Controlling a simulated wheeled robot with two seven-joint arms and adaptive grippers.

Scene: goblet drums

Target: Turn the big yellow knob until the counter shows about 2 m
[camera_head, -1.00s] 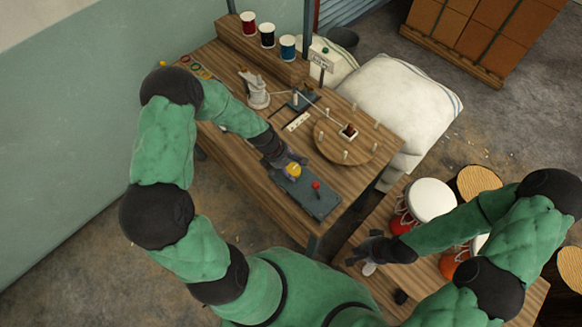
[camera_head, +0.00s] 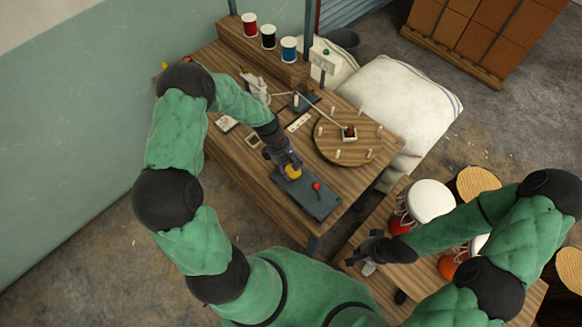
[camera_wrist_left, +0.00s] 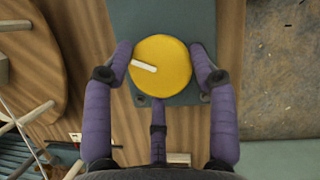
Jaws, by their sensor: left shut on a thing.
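The big yellow knob (camera_head: 293,172) is on a dark grey-blue panel (camera_head: 318,204) on the wooden workbench. In the left wrist view the knob (camera_wrist_left: 160,66) is round, with a white pointer line toward its left edge. My left gripper (camera_head: 291,165) is over the knob. In the wrist view its purple fingers (camera_wrist_left: 163,70) are closed against both sides of the knob. A small red-topped lever (camera_head: 317,186) stands on the same panel. A small sign-like display (camera_head: 322,65) stands at the back of the bench; its reading is too small to tell. My right gripper (camera_head: 362,262) is over the lower right table; its fingers are unclear.
Thread spools (camera_head: 268,37) stand on a back shelf. White sacks (camera_head: 405,105) lie behind the bench. Drums (camera_head: 432,200) stand on the right table.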

